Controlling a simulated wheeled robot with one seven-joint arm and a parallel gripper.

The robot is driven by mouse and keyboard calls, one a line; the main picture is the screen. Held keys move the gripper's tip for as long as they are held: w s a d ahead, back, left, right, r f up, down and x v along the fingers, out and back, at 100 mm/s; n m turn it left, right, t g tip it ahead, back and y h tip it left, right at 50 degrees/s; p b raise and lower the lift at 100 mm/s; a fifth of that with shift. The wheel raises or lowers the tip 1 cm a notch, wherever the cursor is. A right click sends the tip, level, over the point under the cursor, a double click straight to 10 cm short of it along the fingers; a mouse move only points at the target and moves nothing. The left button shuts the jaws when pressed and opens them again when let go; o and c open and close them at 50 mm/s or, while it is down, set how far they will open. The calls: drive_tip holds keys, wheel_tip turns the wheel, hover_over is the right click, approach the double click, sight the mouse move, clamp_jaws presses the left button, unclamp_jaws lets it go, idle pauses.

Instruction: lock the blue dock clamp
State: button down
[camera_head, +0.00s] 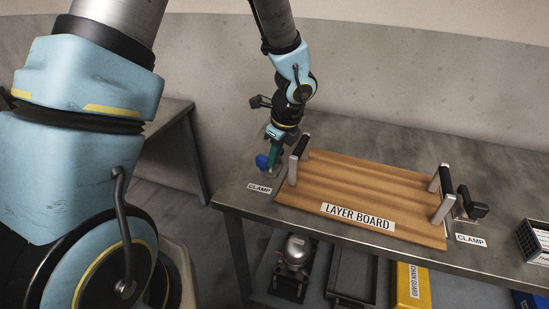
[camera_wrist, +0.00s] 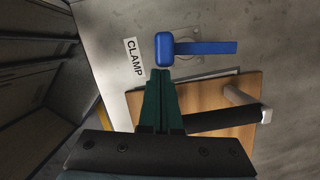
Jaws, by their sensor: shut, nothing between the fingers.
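The blue dock clamp (camera_head: 263,162) is at the left end of the layer board on the metal table, by a label reading CLAMP. In the wrist view the blue clamp (camera_wrist: 207,48) shows a rounded block at its left end and a flat bar running right, over a pale base. My gripper (camera_head: 274,156) is beside the clamp in the head view, pointing down. In the wrist view its green fingers (camera_wrist: 160,74) are closed together and empty, with the tips just below the blue block. I cannot tell whether they touch it.
The wooden layer board (camera_head: 390,187) lies on the table (camera_head: 240,200), with posts and dark handles at both ends. A black clamp (camera_head: 471,205) stands at its right end. A wire basket (camera_head: 535,243) is at far right. A yellow chain guard bin (camera_head: 412,285) is below.

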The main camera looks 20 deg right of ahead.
sight(258, 167)
drive_tip(key=a+m, duration=0.1)
drive_tip(key=m, duration=0.1)
drive_tip(key=a+m+h, duration=0.1)
drive_tip(key=m, duration=0.1)
drive_tip(key=shift+w+a+r+p, duration=0.1)
drive_tip(key=shift+w+p, duration=0.25)
drive_tip(key=shift+p, duration=0.05)
drive_tip(key=m, duration=0.2)
drive_tip(key=w+a+m, duration=0.1)
drive_tip(key=shift+w+a+m+h+p, duration=0.1)
drive_tip(key=shift+a+m+h+p, duration=0.05)
drive_tip(key=shift+m+h+p, duration=0.25)
drive_tip(key=shift+w+a, duration=0.1)
drive_tip(key=shift+w+a+p, duration=0.2)
drive_tip(key=shift+w+p, duration=0.1)
drive_tip(key=shift+w, duration=0.1)
drive_tip(key=shift+w+a, duration=0.1)
drive_tip(key=shift+w, duration=0.05)
